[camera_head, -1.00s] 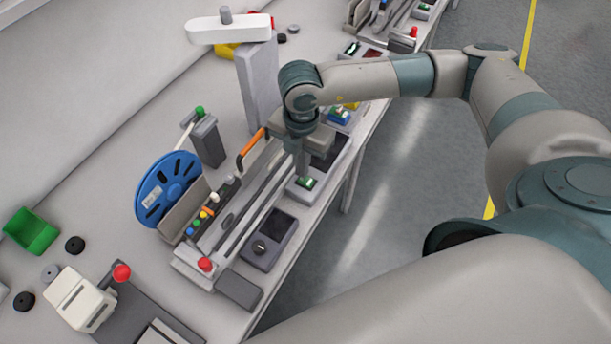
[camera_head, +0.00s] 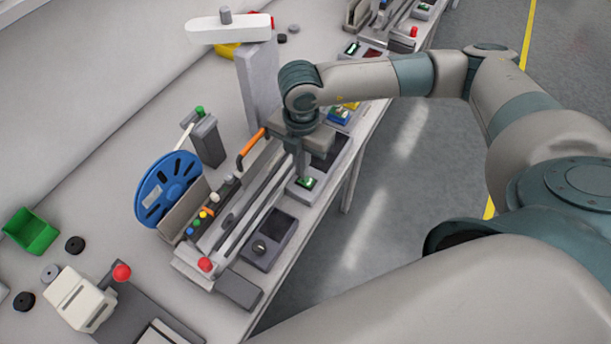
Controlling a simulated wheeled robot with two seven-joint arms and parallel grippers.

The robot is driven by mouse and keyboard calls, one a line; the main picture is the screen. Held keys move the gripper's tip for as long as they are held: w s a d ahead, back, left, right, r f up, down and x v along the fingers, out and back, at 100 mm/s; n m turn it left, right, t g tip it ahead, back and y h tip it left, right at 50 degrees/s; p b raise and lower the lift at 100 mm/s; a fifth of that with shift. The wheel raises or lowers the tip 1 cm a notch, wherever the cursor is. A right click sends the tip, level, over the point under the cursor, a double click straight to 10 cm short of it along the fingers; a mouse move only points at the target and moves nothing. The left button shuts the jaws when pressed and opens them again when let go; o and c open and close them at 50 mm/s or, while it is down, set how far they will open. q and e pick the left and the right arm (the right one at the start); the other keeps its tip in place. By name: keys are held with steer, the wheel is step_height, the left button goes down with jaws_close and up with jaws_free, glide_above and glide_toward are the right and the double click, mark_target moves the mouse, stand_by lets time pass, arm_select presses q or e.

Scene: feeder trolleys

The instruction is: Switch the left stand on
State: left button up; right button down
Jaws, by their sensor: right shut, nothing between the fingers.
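The left stand (camera_head: 180,262) is a light-grey feeder with long rails, a blue reel (camera_head: 182,186) and several coloured buttons. On its right side, a grey switch box carries a small green rocker switch (camera_head: 307,182) with a pale mark. My right gripper (camera_head: 301,172) points down with shut, empty fingers at the far edge of this switch. I cannot tell whether the fingertips touch it. The gripper body hides part of the stand behind it. My left gripper is not in view.
A second stand (camera_head: 375,28) is at the top, with a red knob. A green bin (camera_head: 32,232) and a cream device (camera_head: 80,298) stand at left. The floor at right is open.

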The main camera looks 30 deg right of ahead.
steer(key=shift+f+b, duration=0.75)
steer(key=shift+f, duration=0.05)
stand_by(0.9)
steer(key=shift+r, duration=0.1)
step_height(320, 180, up, 7)
steer(key=p, duration=0.3)
steer(key=shift+p, duration=0.35)
stand_by(0.9)
